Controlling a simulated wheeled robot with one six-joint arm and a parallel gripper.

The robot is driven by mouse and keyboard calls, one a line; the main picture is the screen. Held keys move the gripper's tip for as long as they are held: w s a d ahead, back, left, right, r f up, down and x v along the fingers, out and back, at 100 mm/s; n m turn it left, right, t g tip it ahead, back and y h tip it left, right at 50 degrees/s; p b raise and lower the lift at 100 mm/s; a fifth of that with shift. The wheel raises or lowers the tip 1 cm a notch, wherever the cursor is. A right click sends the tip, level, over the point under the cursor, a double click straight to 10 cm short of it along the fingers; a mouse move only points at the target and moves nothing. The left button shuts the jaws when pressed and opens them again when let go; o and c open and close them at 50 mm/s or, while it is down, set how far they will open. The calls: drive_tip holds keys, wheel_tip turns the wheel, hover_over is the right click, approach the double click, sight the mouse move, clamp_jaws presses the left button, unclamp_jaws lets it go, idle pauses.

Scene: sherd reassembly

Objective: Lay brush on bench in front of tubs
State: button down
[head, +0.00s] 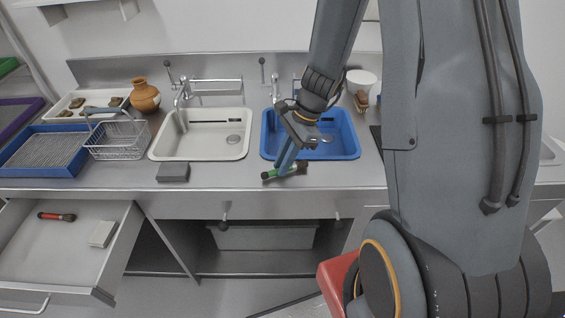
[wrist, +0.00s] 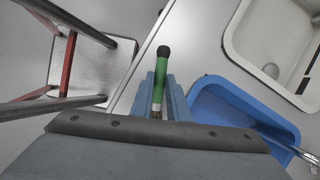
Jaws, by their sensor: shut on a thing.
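The brush has a green handle with a black end. It shows in the head view (head: 272,174) at the front of the steel bench (head: 225,178), before the blue tub (head: 350,152). My gripper (head: 283,172) points down and is shut on the brush. In the wrist view, the green handle (wrist: 158,90) sticks out between the fingers of my gripper (wrist: 160,85). The white tub (head: 200,156) is to the left of the blue tub. I cannot tell whether the brush touches the bench. Its bristle end is partly hidden by the fingers.
A grey block (head: 173,172) lies on the bench before the white tub. A wire basket (head: 117,140), a blue tray (head: 42,150) and a brown jug (head: 144,95) stand to the left. An open drawer (head: 75,255) below holds a red-handled tool (head: 56,216). The bench front between block and brush is clear.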

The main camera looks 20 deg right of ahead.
sight(296, 163)
drive_tip(key=shift+f, duration=0.25)
drive_tip(key=c, duration=1.7)
unclamp_jaws()
drive_tip(key=b+v, duration=0.2)
drive_tip(key=v, duration=0.9)
drive_tip(key=s+a+n+h, duration=0.1)
drive_tip(key=s+n, duration=0.2)
drive_tip(key=n, duration=0.2)
drive_tip(key=s+a+n+t+h, duration=0.1)
drive_tip(key=s+n+h, duration=0.1)
drive_tip(key=n, duration=0.4)
drive_tip(key=s+a+n+h, duration=0.1)
drive_tip(key=s+n, duration=0.3)
drive_tip(key=n, duration=0.2)
drive_tip(key=shift+s+a+f+t+h, duration=0.15)
drive_tip(key=shift+s+a+t+h, duration=0.15)
drive_tip(key=shift+s+t, duration=0.1)
